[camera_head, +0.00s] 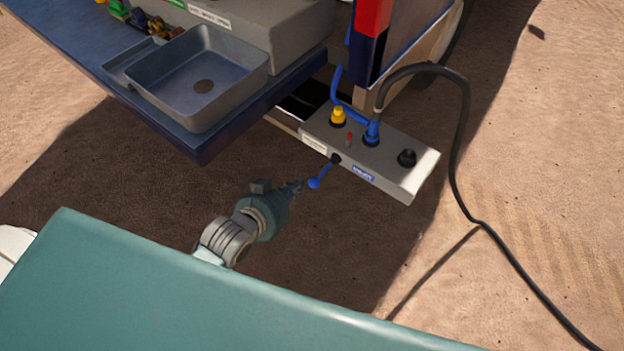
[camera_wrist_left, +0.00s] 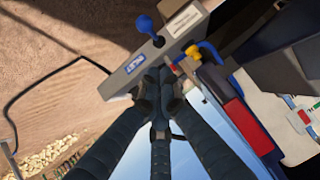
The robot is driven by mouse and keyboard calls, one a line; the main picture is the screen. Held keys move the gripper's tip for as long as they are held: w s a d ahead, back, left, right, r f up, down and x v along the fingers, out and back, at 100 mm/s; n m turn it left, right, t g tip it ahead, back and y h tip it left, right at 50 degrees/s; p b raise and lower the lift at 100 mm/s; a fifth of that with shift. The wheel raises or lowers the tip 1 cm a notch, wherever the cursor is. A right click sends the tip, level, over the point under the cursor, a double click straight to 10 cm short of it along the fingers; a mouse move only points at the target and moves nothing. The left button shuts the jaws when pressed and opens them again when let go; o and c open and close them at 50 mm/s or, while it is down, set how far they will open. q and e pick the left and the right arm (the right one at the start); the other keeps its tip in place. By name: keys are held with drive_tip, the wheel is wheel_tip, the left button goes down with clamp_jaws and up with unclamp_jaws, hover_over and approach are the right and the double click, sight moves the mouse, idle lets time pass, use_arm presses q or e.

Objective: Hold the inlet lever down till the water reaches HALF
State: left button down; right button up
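The inlet lever is a short blue rod with a round blue knob (camera_head: 314,183) that sticks out from the front of a grey box (camera_head: 405,183). The box carries a blue label (camera_head: 362,173) that seems to read INLET. In the left wrist view the knob (camera_wrist_left: 145,24) shows above the fingertips. My left gripper (camera_head: 297,187) is beside the knob in the head view; whether they touch is unclear. In the left wrist view its fingers (camera_wrist_left: 158,78) come together with nothing visible between them. My right gripper is not in view. I see no water level or HALF mark.
A black hose (camera_head: 460,150) loops to the ground at right. A grey sink basin (camera_head: 240,72) sits on a blue deck at upper left.

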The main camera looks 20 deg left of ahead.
sight(311, 180)
use_arm(q)
drive_tip(key=x, duration=0.4)
drive_tip(key=s+f+x, duration=0.1)
drive_tip(key=x, duration=0.3)
drive_tip(key=a+f+x, duration=0.1)
drive_tip(key=x, duration=0.3)
drive_tip(key=shift+w+f, duration=0.15)
drive_tip(key=shift+f, duration=0.2)
drive_tip(key=shift+d, duration=0.1)
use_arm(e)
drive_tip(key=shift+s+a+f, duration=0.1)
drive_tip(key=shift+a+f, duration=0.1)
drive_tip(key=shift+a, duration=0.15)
